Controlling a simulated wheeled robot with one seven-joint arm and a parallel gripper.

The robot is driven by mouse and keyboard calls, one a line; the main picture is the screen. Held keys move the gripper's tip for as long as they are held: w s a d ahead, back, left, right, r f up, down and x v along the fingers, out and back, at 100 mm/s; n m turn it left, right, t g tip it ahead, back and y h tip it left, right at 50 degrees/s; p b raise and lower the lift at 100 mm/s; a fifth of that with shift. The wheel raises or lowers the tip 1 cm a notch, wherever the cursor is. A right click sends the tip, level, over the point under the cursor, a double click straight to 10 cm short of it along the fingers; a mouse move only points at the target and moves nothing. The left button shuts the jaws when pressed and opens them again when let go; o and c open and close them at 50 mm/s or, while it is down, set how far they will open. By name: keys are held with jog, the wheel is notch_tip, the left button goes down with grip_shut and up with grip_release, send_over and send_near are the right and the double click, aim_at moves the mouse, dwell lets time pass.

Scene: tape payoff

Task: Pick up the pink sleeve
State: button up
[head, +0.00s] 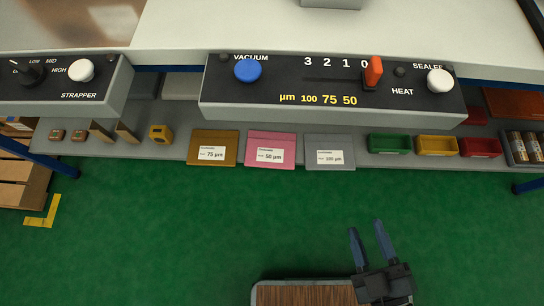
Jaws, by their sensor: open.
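The pink sleeve (271,149) lies flat on the grey shelf below the sealer panel, its front edge at the shelf's front. Its white label reads 50 µm. A brown sleeve (213,147) marked 75 µm lies to its left, and a grey sleeve (330,151) marked 100 µm to its right. My gripper (366,232) is open and empty, over the green floor in front of the shelf. It is to the right of the pink sleeve and nearer to me, well apart from it.
The sealer panel (320,105) with a blue knob and an orange slider overhangs the shelf (370,161). Green (389,143), yellow (437,146) and red (480,147) bins stand to the right. A yellow tape core (160,134) sits left.

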jog(key=w+a+f+n+y+b, duration=0.2)
jog(key=w+a+f+n+b, duration=0.25)
jog(key=f, duration=0.65)
jog(key=w+a+f+n+y+b, duration=0.2)
jog(key=w+a+f+n+b, duration=0.3)
jog(key=f, duration=0.5)
jog(key=w+a+f+n+y+b, duration=0.25)
jog(key=w+f+n+b, duration=0.35)
jog(key=f, duration=0.5)
jog(key=w+a+r+m+b, duration=0.1)
jog(key=w+a+b, duration=0.1)
jog(key=w+a, duration=0.2)
jog(key=w, duration=0.3)
jog(key=shift+w+a+g+b, duration=0.15)
jog(key=shift+g+b, duration=0.15)
jog(key=shift+b, duration=0.05)
jog(key=shift+r+h, duration=0.1)
jog(key=shift+h, duration=0.15)
grip_shut()
